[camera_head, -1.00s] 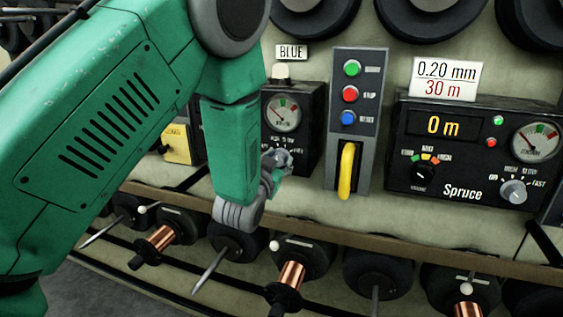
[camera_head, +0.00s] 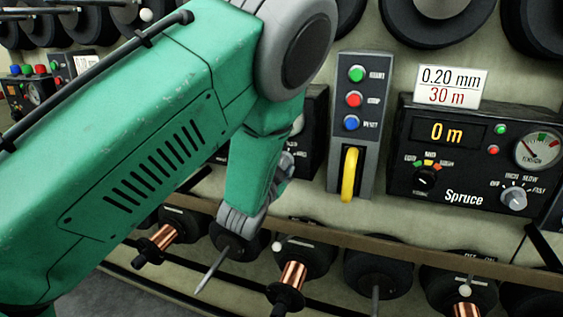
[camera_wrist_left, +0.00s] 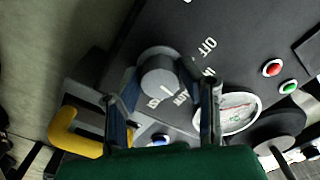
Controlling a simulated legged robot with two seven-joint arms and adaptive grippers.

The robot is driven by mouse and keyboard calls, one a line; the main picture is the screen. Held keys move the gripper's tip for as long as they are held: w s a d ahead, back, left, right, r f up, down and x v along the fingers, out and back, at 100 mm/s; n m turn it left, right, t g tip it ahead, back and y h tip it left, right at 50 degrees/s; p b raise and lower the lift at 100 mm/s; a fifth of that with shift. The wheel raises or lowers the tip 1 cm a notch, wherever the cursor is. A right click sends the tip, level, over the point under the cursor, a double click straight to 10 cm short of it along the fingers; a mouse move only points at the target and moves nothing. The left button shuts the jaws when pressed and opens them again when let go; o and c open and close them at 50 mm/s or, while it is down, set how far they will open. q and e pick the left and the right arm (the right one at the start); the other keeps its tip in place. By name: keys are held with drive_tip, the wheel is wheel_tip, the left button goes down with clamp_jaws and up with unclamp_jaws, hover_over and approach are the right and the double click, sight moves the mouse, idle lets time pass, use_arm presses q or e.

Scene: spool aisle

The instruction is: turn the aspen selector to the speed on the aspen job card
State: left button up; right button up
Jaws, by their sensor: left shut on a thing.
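A grey selector knob (camera_wrist_left: 158,76) on a dark control box shows between my left gripper's (camera_wrist_left: 165,93) two fingers in the left wrist view. The fingers are shut on it. OFF and parts of other speed words show around it; I cannot tell surely which word its white mark meets. In the head view my left gripper (camera_head: 279,176) is at this knob, partly hidden by my arm. The box's name is hidden, so I cannot confirm it is aspen. No aspen job card is readable. My right gripper is out of view.
A button panel (camera_head: 343,112) with a yellow lever (camera_head: 349,174) stands just right of the gripper. Farther right is the Spruce box (camera_head: 395,182) with a card (camera_head: 450,85) reading 0.20 mm, 30 m. Copper spools (camera_head: 293,275) stick out below the ledge.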

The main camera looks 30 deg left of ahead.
use_arm(q)
drive_tip(key=shift+d+f+m, duration=0.1)
drive_tip(key=shift+f+m, duration=0.15)
drive_tip(key=shift+m, duration=0.45)
drive_tip(key=o, duration=1.1)
drive_tip(key=shift+r, duration=0.1)
drive_tip(key=shift+s, duration=0.15)
drive_tip(key=v, duration=0.7)
